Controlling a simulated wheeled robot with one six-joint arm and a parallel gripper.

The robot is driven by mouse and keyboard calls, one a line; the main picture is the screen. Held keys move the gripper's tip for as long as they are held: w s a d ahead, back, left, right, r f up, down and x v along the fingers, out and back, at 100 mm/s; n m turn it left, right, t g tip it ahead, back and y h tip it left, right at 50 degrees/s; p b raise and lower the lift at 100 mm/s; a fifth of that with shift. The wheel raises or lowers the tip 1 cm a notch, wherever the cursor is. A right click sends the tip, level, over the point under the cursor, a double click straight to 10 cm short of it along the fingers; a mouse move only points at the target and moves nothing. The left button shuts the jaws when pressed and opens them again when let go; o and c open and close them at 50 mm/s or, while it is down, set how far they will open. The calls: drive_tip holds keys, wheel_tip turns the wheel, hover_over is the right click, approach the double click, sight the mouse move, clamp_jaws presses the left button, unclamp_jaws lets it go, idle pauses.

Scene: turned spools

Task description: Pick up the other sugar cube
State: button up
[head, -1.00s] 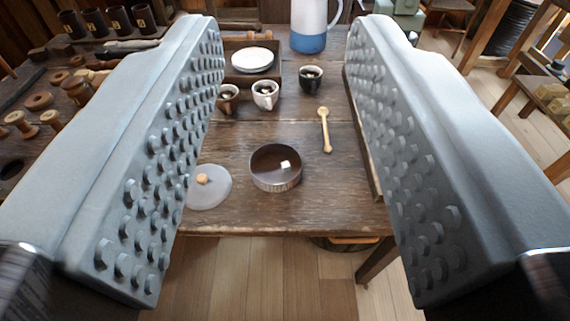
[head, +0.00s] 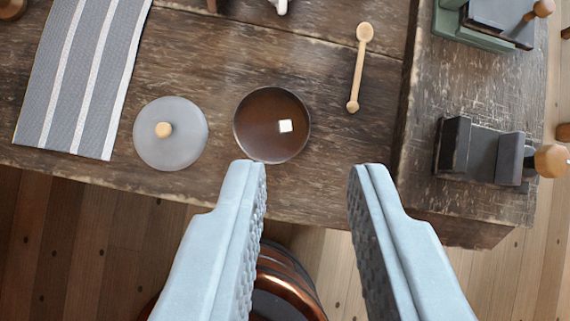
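One white sugar cube (head: 285,126) lies in the round brown bowl (head: 255,150), right of the bowl's middle. The bowl stands on the dark wooden table near its front edge. My gripper (head: 307,172) is open and empty, its two fingers wide apart.
A grey lid with a wooden knob (head: 171,149) lies left of the bowl. A wooden spoon (head: 359,68) lies to the right. A striped cloth (head: 84,75) is at the left. Clamp-like tools with wooden handles (head: 482,155) stand on the right side.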

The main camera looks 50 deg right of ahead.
sight(286, 126)
drive_tip(key=w+f+n+g, duration=0.2)
drive_tip(key=w+f+g, duration=0.6)
drive_tip(key=f, duration=1.7)
drive_tip(key=shift+w, duration=0.25)
clamp_jaws()
